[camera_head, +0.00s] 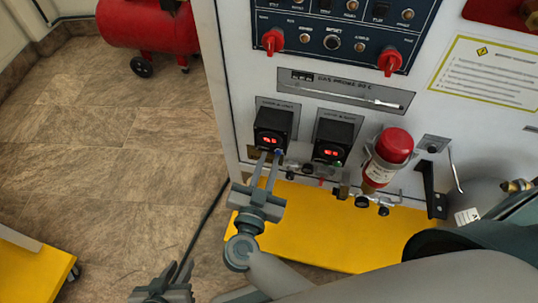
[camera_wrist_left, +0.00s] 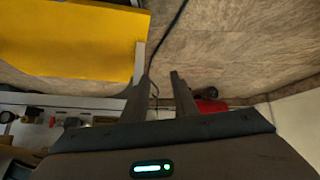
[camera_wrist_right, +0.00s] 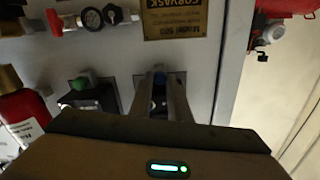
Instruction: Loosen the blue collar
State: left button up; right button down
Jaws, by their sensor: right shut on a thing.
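The blue collar (camera_head: 279,152) is a small part just below the left black display box on the panel. My right gripper (camera_head: 271,157) reaches up to it from below, with its fingertips at the collar. In the right wrist view the blue collar (camera_wrist_right: 159,77) shows between the two fingers (camera_wrist_right: 160,92), which are shut on it and hide part of it. My left gripper (camera_head: 184,268) is low at the bottom edge, away from the panel. In the left wrist view its fingers (camera_wrist_left: 158,80) are apart with nothing between them.
A green collar (camera_wrist_right: 80,84) sits beside the blue one, under the right display box (camera_head: 333,141). A yellow base (camera_head: 320,235) lies below. A red compressor (camera_head: 150,25) stands on the floor at left.

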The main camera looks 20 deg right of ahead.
pick_arm(q)
jog(key=s+a+f+g+y+p, duration=0.3)
jog(key=s+a+f+g+p, duration=0.15)
jog(key=a+p, duration=0.2)
pick_arm(e)
jog(key=n+p, duration=0.5)
jog(key=p, duration=0.1)
pick_arm(q)
notch_tip(320, 180, down, 16)
jog(key=s+a, duration=0.1)
jog(key=s, duration=0.1)
jog(key=shift+s+a+r+n, duration=0.25)
jog(key=shift+s+n, duration=0.05)
jog(key=shift+s, duration=0.05)
jog(key=shift+g, duration=0.25)
pick_arm(e)
jog(key=c, duration=1.9)
grip_release()
jog(key=shift+c, duration=0.2)
pick_arm(q)
jog(key=shift+r+p, duration=0.1)
jog(key=shift+p, duration=0.2)
pick_arm(e)
jog(key=shift+s, duration=0.1)
